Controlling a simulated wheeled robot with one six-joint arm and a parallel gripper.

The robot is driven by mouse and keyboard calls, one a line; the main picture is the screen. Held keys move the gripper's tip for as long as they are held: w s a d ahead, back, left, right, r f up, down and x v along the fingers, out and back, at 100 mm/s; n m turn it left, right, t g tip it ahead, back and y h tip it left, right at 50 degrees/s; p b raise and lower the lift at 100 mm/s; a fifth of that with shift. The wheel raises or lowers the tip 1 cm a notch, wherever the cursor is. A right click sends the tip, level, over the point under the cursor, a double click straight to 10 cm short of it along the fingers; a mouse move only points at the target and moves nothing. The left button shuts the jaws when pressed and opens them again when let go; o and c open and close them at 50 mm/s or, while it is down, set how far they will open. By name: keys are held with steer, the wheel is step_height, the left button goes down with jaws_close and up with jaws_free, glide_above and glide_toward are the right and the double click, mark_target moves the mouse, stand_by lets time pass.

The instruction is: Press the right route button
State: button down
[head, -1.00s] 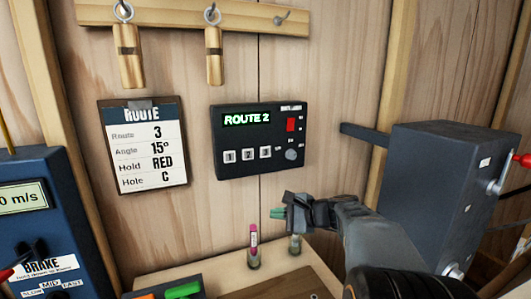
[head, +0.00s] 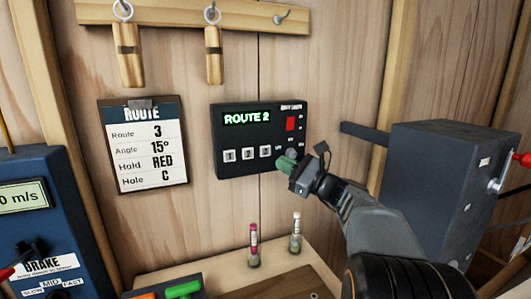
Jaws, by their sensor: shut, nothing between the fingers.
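The dark route box (head: 240,172) hangs on the wooden wall, and its green display (head: 247,118) reads ROUTE 2. Three pale square buttons sit below it: button 1 (head: 230,156), button 2 (head: 248,154) and button 3 (head: 265,151). The route card (head: 143,145) to the left reads Route 3, Angle 15°, Hold RED, Hole C.
A red switch (head: 291,124) is on the box's right side. Two small marker-like sticks, one pink-topped (head: 253,240) and one white-topped (head: 296,235), stand on the ledge below. A dark grey machine (head: 435,185) is at right, and a blue brake unit (head: 45,225) at left.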

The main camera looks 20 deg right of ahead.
mark_target(265, 151)
steer(key=shift+w, duration=0.1)
steer(key=w+p, duration=0.3)
steer(key=w, duration=0.5)
steer(key=shift+w, duration=0.3)
steer(key=shift+w, duration=0.15)
stand_by(1.9)
steer(key=shift+w, duration=0.3)
steer(key=shift+w, duration=0.35)
stand_by(0.7)
steer(key=shift+s, duration=0.15)
steer(key=shift+s+b, duration=0.4)
steer(key=shift+s, duration=0.25)
